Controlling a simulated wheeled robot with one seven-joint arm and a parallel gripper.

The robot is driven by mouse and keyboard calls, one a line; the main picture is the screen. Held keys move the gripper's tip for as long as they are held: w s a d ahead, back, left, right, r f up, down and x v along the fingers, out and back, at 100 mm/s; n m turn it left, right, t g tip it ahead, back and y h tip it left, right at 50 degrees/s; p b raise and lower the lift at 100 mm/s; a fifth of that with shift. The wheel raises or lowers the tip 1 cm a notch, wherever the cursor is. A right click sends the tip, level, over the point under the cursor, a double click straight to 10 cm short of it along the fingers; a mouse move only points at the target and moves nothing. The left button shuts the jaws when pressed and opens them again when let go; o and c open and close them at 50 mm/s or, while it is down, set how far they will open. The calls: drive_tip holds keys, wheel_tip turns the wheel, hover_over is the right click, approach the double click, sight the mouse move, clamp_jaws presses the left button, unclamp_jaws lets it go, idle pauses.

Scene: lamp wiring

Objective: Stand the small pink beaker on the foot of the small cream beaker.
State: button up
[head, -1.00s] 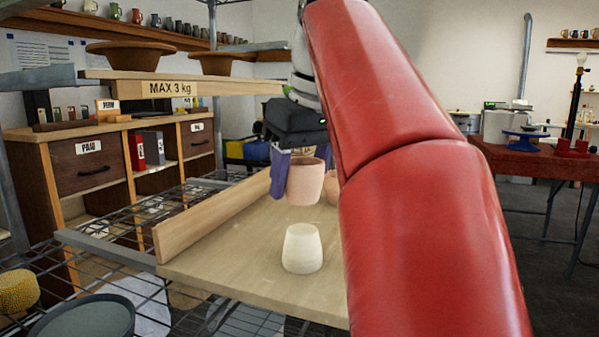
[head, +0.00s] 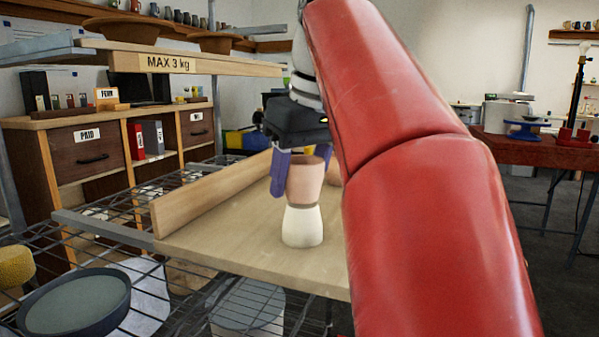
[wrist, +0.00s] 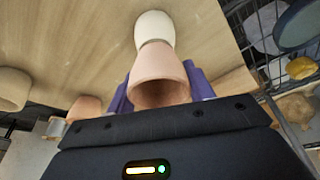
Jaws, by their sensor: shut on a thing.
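The small pink beaker (head: 305,182) is upright, mouth up, between the purple fingers of my gripper (head: 303,176), which is shut on its sides. The small cream beaker (head: 302,227) stands upside down on the wooden shelf board, its narrow foot upward. The pink beaker's base is right over that foot, and they look in line in the head view. In the wrist view the pink beaker (wrist: 158,72) overlaps the cream beaker (wrist: 155,29). I cannot tell whether the two touch or a thin gap remains. Part of the right finger is hidden behind the pink beaker.
The wooden board (head: 225,240) has a raised lip (head: 215,196) along its left side. Other pinkish pots (wrist: 85,108) stand farther along the board, partly hidden by my arm in the head view. An upper shelf marked MAX 3 kg (head: 167,64) is at upper left.

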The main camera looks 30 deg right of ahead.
drive_tip(key=shift+f, duration=0.35)
drive_tip(key=o, duration=1.1)
drive_tip(key=p+v, duration=0.4)
drive_tip(key=v, duration=0.4)
drive_tip(key=shift+f, duration=0.1)
drive_tip(key=shift+s, duration=0.1)
